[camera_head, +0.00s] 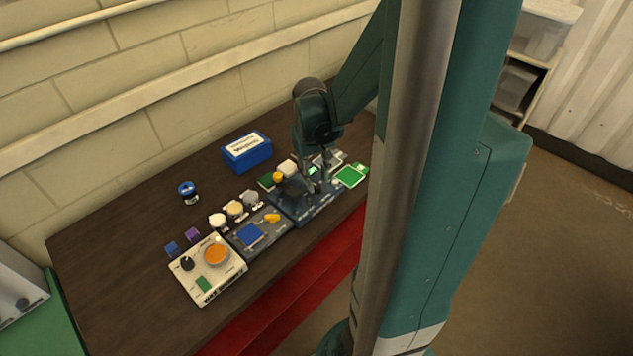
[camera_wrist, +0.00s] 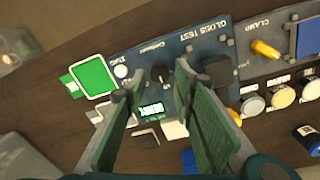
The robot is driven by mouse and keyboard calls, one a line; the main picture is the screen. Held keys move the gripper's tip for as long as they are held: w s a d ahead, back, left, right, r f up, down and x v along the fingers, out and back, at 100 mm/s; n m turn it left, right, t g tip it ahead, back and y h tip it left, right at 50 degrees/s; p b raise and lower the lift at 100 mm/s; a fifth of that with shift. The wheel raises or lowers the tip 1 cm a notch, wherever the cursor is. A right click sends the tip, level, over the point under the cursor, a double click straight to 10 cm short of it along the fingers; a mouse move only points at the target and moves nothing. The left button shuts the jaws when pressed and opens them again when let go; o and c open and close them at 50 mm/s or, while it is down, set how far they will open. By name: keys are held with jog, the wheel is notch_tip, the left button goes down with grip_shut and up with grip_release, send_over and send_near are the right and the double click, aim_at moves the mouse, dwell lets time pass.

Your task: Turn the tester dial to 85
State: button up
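The tester is a dark blue-grey panel (camera_wrist: 205,42) lettered GLOSS TEST in the wrist view; it also shows on the bench in the head view (camera_head: 303,213). Its small black dial (camera_wrist: 159,73) appears between my fingertips in the wrist view. A lit green display (camera_wrist: 151,110) is on the panel; I cannot read its digits surely. My gripper (camera_wrist: 160,76) is open, with one finger on each side of the dial in the picture. I cannot tell whether either finger touches it. In the head view my gripper (camera_head: 315,189) points down over the tester, and the dial is hidden.
A black block (camera_wrist: 217,70) sits on the panel beside my right finger. A green-and-white pad (camera_wrist: 94,77) lies left of the panel. The clamp panel (camera_head: 240,239), wax warmer (camera_head: 225,283) and several jars stand to the left. A blue box (camera_head: 246,153) is behind.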

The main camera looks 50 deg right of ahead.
aim_at(317, 186)
notch_tip(317, 186, up, 9)
jog(key=shift+a, duration=0.2)
dwell(0.4)
jog(key=shift+w+f, duration=0.1)
jog(key=shift+o, duration=1.4)
jog(key=f+n+p, duration=0.1)
jog(key=n, duration=0.1)
jog(key=f+n+p, duration=0.3)
jog(key=shift+d+n+y, duration=0.3)
jog(key=shift+d, duration=0.1)
jog(key=shift+f, duration=0.15)
jog(key=shift+f+b, duration=0.35)
jog(key=shift+f, duration=3.4)
